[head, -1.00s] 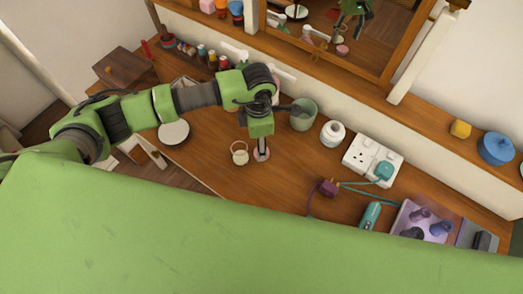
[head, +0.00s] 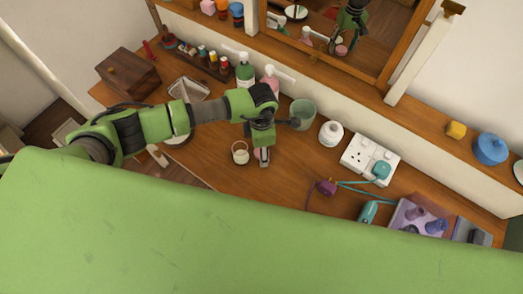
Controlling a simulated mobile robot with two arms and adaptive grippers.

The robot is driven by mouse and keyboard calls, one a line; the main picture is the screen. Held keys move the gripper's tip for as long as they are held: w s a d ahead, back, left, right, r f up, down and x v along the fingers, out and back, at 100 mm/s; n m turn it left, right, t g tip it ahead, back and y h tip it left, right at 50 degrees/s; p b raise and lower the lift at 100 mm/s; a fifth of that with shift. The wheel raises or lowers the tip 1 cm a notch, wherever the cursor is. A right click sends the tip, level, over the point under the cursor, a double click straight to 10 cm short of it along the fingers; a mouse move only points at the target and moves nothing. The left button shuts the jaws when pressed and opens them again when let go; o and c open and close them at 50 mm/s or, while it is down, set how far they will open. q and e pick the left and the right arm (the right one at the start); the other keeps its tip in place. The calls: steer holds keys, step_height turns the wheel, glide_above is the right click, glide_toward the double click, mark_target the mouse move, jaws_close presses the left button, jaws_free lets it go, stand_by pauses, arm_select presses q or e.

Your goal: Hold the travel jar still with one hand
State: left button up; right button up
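A small round jar with cream-coloured contents (head: 240,154) stands on the wooden dresser top in the head view. A small pink round item (head: 256,156) is just right of it, mostly hidden under my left gripper; I cannot tell which of the two is the travel jar. My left gripper (head: 264,158) points down over the pink item, just right of the cream jar. Whether its fingers are open or shut on the item cannot be made out. My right gripper is out of view.
Behind stand a green cup (head: 303,112), a white round jar (head: 331,133), a green pump bottle (head: 244,73) and a pink bottle (head: 270,80). A white socket (head: 369,158) with cables and a lilac tray (head: 420,216) lie to the right. A wooden box (head: 128,75) is at left.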

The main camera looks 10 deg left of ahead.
arm_select(q)
steer(key=c, duration=0.8)
steer(key=shift+r, duration=0.15)
steer(key=shift+r, duration=0.25)
step_height(320, 180, up, 2)
steer(key=s+r+b, duration=0.1)
steer(key=s+r, duration=0.2)
steer(key=s, duration=0.1)
steer(key=s+d+r+b, duration=0.1)
steer(key=s+r+b, duration=0.1)
steer(key=s+r, duration=0.2)
steer(key=s+r+b, duration=0.2)
steer(key=s+r, duration=0.1)
steer(key=s, duration=0.3)
steer(key=shift+d+r, duration=0.15)
steer(key=shift+d, duration=0.1)
